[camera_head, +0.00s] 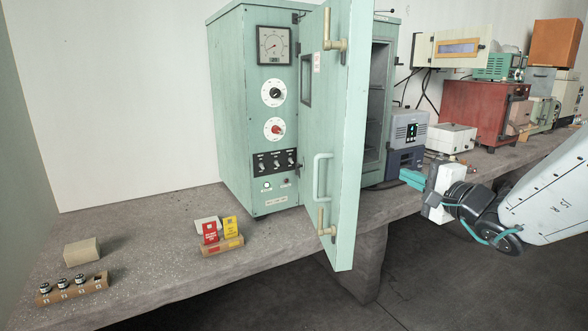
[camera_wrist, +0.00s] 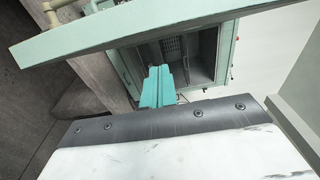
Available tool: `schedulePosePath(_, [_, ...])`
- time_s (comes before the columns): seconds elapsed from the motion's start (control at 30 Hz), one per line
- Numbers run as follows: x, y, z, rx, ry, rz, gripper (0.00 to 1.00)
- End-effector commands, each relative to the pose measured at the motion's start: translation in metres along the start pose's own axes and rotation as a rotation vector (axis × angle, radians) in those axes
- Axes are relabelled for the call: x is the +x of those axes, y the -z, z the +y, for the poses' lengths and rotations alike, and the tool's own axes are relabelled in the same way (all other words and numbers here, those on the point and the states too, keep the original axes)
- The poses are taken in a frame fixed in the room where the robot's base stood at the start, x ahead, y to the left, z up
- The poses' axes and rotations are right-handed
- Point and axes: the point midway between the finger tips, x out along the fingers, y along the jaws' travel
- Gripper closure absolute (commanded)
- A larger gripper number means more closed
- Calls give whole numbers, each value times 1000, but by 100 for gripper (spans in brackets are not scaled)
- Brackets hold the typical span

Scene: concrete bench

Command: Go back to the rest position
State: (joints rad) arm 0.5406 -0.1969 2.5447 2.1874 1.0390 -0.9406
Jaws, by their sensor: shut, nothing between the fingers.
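My gripper (camera_head: 410,178) is at the right of the head view, in front of the bench and to the right of the open cabinet door. Its teal fingers point left and are shut with nothing between them. In the wrist view the closed fingers (camera_wrist: 157,74) point toward the opening of the green cabinet (camera_wrist: 190,52). In the head view the green cabinet (camera_head: 235,120) stands on the bench with its door (camera_head: 338,120) swung open toward the front. Part of its interior shows to the right of the door. No contact between my gripper and the door is visible.
The concrete bench (camera_head: 150,215) carries a rack of small vials (camera_head: 72,289), a beige block (camera_head: 82,251) and red and yellow cards (camera_head: 220,232) at left. A grey-blue device (camera_head: 408,135) and a red box (camera_head: 475,108) stand at right. The floor in front is clear.

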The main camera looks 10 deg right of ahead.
Motion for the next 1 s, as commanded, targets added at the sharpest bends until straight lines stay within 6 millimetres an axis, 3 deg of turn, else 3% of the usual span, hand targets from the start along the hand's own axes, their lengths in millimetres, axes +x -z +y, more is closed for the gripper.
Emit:
schedulePosePath(0.07, [0, -2, 0, 37, -1, -9, 100])
schedulePosePath(0.17, [-1, -20, 11, 71, -55, -94, 100])
schedulePosePath(0.33, [-19, -79, 36, 60, -240, -346, 100])
schedulePosePath(0.5, [-63, -145, 63, -45, -504, -621, 100])
schedulePosePath(0.6, [-98, -170, 80, -149, -679, -752, 100])
schedulePosePath(0.77, [-159, -182, 101, -383, -967, -890, 100])
schedulePosePath(0.9, [-203, -168, 105, -641, -1182, -927, 100])
schedulePosePath(1.0, [-223, -155, 99, -831, -1277, -921, 100])
